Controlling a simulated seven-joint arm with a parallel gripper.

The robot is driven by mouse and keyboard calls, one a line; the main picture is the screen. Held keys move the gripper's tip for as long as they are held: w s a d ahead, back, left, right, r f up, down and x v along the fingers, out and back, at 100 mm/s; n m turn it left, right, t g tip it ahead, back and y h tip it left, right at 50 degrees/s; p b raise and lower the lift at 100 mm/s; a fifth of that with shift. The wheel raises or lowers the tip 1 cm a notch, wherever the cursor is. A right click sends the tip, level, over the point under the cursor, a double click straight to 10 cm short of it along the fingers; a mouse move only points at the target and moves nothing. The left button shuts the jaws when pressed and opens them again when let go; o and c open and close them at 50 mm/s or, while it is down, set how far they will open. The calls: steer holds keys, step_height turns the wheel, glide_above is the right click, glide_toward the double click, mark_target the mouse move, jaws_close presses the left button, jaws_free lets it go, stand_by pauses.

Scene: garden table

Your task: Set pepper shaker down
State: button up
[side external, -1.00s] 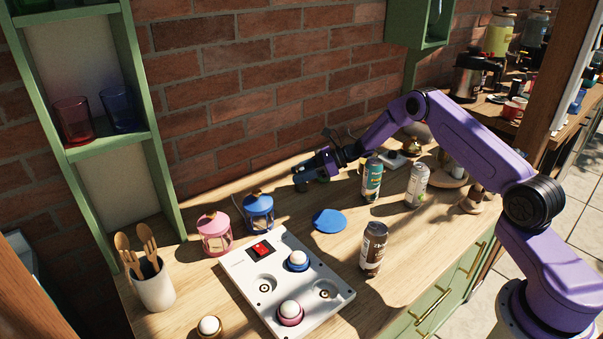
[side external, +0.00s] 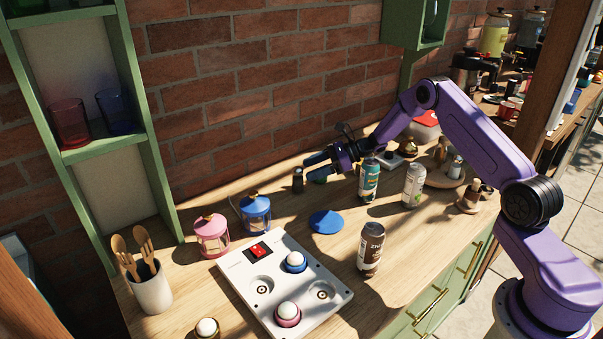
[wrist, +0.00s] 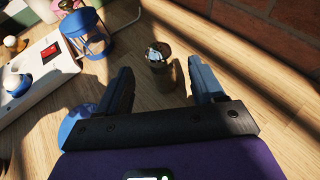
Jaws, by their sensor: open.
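The pepper shaker (side external: 298,181) is a small dark cylinder that stands upright on the wooden counter near the brick wall. In the wrist view the shaker (wrist: 158,68) shows a shiny metal top and stands just beyond the fingertips, between their lines. My gripper (side external: 308,166) is open and empty, to the right of the shaker in the side view.
A blue lantern (side external: 256,214) and pink lantern (side external: 212,236) stand left of the shaker. A blue disc (side external: 326,221) lies in front. A teal can (side external: 369,181) stands close to my wrist, with a white can (side external: 413,186) and brown can (side external: 371,248) nearby. A white panel (side external: 325,268) lies in front.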

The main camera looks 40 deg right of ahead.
step_height(320, 180, up, 7)
stand_by(0.3)
steer(key=s+a+r+n+g+h, duration=0.1)
steer(key=s+a+r+n+g, duration=0.3)
steer(key=s+a+n, duration=0.6)
steer(key=s+a+r+n+g+h, duration=0.15)
steer(key=s+a+n+g, duration=0.35)
steer(key=s+a, duration=0.55)
steer(key=s+d+n+h, duration=0.4)
steer(key=s+d+n, duration=0.1)
steer(key=s+n, duration=0.6)
steer(key=s+d+r+n+t+h, duration=0.1)
steer(key=s+d+n+h, duration=0.3)
steer(key=s+n, duration=0.7)
steer(key=s+d, duration=0.1)
steer(key=s, duration=0.4)
steer(key=shift+s+d+t, duration=0.15)
steer(key=shift+s+t, duration=0.05)
steer(key=shift+t, duration=0.1)
steer(key=shift+r, duration=0.1)
